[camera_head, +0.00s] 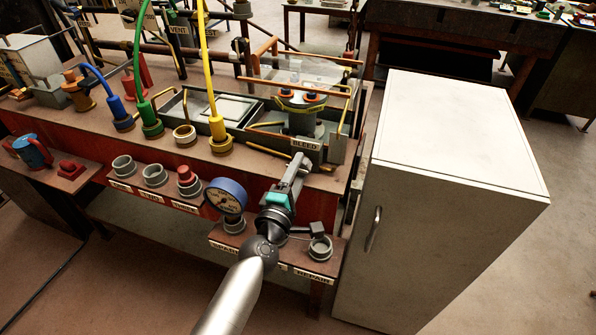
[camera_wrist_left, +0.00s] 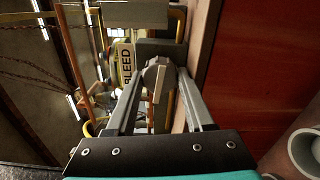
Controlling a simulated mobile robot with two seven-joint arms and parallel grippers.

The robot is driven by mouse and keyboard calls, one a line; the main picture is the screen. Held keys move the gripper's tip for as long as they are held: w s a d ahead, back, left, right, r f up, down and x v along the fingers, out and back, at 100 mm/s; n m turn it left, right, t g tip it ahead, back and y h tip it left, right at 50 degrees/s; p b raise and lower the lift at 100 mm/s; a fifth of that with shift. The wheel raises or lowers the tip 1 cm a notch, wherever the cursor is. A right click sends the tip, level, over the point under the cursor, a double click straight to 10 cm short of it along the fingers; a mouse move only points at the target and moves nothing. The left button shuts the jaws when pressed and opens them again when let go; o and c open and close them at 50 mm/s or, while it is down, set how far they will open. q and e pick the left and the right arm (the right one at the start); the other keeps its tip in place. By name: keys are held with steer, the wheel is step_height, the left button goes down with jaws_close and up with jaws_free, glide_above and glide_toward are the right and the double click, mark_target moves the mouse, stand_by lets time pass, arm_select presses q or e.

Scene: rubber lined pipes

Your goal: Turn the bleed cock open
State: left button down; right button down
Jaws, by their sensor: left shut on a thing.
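The BLEED label (camera_head: 305,144) is on the front of a grey tray unit at the bench's right end; it also shows in the left wrist view (camera_wrist_left: 126,65), turned sideways. My left gripper (camera_head: 301,160) reaches up from the bench front to just below this label. In the left wrist view its fingers (camera_wrist_left: 160,68) converge and are shut on a small grey rounded part with a pale flat bar, which I take as the bleed cock's handle (camera_wrist_left: 158,82). In the head view the gripper hides the cock. How far the cock is turned cannot be told. My right gripper is not in view.
A round gauge (camera_head: 227,196) stands left of my left wrist, and a grey pipe socket (camera_head: 320,247) is close on its right. A tall pale cabinet (camera_head: 440,200) stands right of the bench. Blue, green and yellow hoses (camera_head: 205,70) rise farther left.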

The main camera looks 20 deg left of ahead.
arm_select(q)
steer(key=shift+n, duration=0.6)
steer(key=shift+c, duration=1.4)
jaws_free()
steer(key=shift+s, duration=0.1)
steer(key=shift+f, duration=0.1)
